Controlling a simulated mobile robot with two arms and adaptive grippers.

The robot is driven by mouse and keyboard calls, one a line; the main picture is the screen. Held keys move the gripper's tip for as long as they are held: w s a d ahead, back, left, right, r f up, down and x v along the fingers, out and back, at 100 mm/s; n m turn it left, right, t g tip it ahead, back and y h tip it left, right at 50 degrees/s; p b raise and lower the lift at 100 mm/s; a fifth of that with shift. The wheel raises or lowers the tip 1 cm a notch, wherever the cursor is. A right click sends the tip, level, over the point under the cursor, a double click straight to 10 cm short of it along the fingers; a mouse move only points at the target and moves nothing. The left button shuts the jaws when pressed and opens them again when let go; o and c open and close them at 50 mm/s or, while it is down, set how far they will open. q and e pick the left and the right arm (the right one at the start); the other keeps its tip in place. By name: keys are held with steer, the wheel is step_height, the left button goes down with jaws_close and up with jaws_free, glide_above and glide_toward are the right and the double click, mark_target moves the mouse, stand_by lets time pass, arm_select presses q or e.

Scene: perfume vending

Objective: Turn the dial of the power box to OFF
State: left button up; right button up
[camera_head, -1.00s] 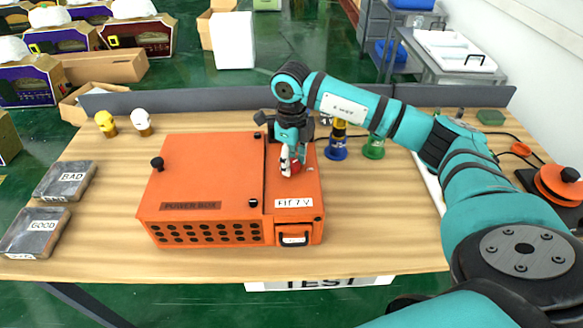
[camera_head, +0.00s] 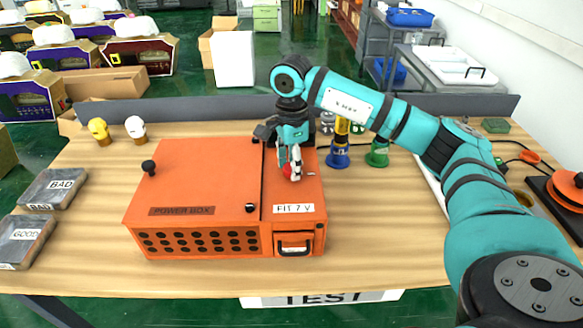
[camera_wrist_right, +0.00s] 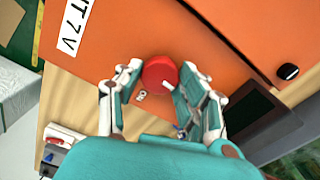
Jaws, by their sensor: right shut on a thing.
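The orange power box (camera_head: 195,185) stands on the wooden table, with a "POWER BOX" label on its front edge and a "FIT 7 V" label at its right. Its red dial (camera_head: 287,171) is on the top right part, partly hidden by my right gripper (camera_head: 291,165). In the wrist view the round red dial (camera_wrist_right: 158,72) sits between the two fingers of my right gripper (camera_wrist_right: 155,88), which is shut on it from above. A small white mark shows on the dial's near edge, and a small white tag lies beside it. My left gripper is not in view.
The table in front of the box is clear.

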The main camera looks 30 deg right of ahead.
steer(key=shift+r+n, duration=0.15)
steer(key=shift+n, duration=0.45)
steer(key=shift+w, duration=0.1)
steer(key=o, duration=1.2)
step_height(320, 180, up, 12)
steer(key=shift+f, duration=0.1)
